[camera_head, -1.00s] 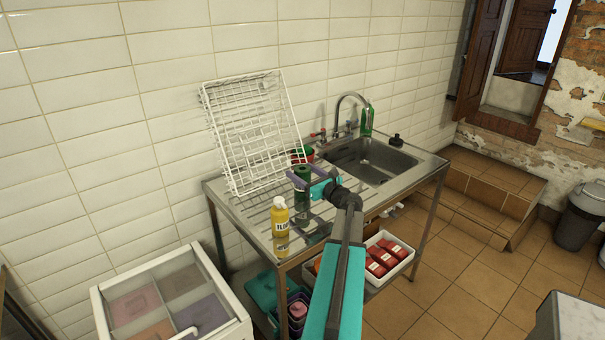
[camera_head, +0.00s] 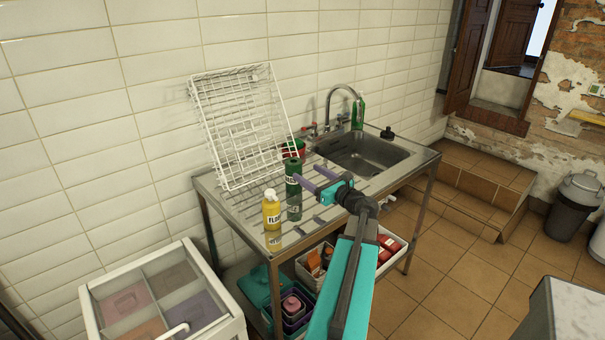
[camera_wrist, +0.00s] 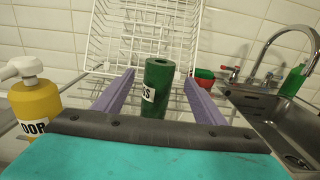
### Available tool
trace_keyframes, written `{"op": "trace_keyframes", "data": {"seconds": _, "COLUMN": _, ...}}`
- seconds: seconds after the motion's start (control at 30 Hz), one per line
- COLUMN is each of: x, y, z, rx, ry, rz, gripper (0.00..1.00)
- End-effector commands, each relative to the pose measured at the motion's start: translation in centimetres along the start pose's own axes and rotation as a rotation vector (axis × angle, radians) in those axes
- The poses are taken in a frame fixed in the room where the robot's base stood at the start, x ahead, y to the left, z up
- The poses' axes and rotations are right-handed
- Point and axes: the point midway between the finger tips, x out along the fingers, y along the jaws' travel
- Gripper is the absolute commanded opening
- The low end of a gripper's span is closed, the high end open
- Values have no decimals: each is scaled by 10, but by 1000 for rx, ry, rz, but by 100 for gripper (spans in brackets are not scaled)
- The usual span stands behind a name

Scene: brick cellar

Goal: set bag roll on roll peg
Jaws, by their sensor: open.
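The bag roll (camera_head: 293,177), a dark green cylinder with a white label, stands upright on the steel drainboard. In the wrist view the bag roll (camera_wrist: 160,78) shows a hole in its top. My gripper (camera_head: 311,177) is open, just to the right of the roll in the head view. In the wrist view the two purple fingers of my gripper (camera_wrist: 158,78) point towards the roll, one to each side of it. The roll appears near the fingertips; whether it lies between them I cannot tell. I cannot make out a roll peg in either view.
A yellow pump bottle (camera_head: 271,211) stands left of the roll. A white wire rack (camera_head: 240,125) leans on the tiled wall behind. The sink (camera_head: 365,155) with its tap is to the right. A red and green container (camera_wrist: 204,77) sits behind the roll.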

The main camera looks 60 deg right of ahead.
Motion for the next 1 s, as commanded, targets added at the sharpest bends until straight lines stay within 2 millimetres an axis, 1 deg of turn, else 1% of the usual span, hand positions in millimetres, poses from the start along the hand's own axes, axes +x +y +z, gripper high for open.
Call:
{"op": "trace_keyframes", "data": {"seconds": 0.03, "x": -8, "y": 1, "z": -1, "rx": 0, "ry": 0, "rz": -1, "gripper": 65}}
{"op": "trace_keyframes", "data": {"seconds": 0.1, "x": -16, "y": 1, "z": -1, "rx": 0, "ry": 0, "rz": -2, "gripper": 65}}
{"op": "trace_keyframes", "data": {"seconds": 0.3, "x": -28, "y": 1, "z": 0, "rx": 0, "ry": 0, "rz": 0, "gripper": 65}}
{"op": "trace_keyframes", "data": {"seconds": 1.0, "x": -28, "y": 1, "z": 0, "rx": -1, "ry": 1, "rz": 1, "gripper": 65}}
